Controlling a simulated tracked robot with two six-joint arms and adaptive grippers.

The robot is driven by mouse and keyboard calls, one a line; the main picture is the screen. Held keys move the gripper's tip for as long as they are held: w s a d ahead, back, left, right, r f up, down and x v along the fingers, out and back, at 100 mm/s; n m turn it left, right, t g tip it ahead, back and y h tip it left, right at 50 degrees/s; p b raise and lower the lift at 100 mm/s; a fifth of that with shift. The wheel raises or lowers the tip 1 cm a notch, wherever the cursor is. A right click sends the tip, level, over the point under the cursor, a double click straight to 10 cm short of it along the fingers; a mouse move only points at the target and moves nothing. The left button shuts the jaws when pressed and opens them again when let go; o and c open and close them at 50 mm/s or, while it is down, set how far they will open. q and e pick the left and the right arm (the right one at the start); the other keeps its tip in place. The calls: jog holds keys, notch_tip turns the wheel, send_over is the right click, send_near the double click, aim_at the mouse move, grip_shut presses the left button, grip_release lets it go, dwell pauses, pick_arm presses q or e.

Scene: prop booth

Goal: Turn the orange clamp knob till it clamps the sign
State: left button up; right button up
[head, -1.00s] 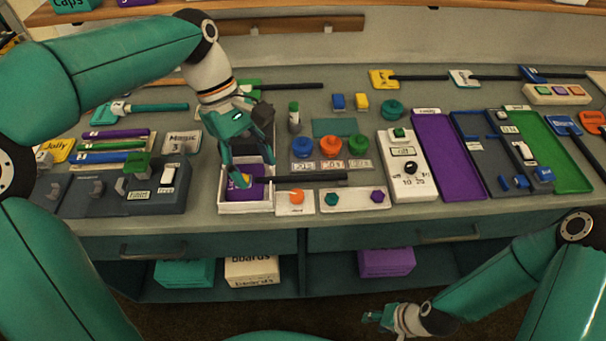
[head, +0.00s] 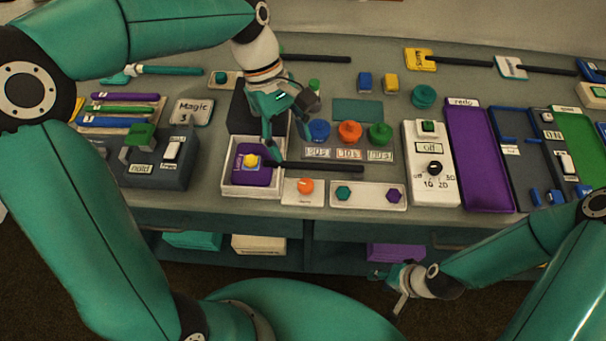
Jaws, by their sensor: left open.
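A small orange knob (head: 305,186) sits on a white plate just right of a white tray (head: 228,188). A purple sign (head: 242,178) with a yellow piece (head: 250,160) on it lies in the tray. Its black handle (head: 325,167) reaches out to the right, behind the orange knob. My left gripper (head: 287,138) is open and empty, pointing down by the back right of the tray, apart from the knob. My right gripper (head: 393,290) is low in front of the bench; its fingers are too small to read.
Blue, larger orange (head: 349,132) and green round knobs stand behind the handle. A white plate (head: 368,195) with teal and purple knobs is right of the orange knob. A white switch box (head: 430,165) and purple tray (head: 480,160) stand further right.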

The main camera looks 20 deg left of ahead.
aim_at(304, 183)
pick_arm(q)
jog(key=x, duration=1)
jog(key=shift+s+d+f, duration=0.1)
jog(key=shift+f, duration=0.1)
jog(key=c, duration=1)
grip_shut()
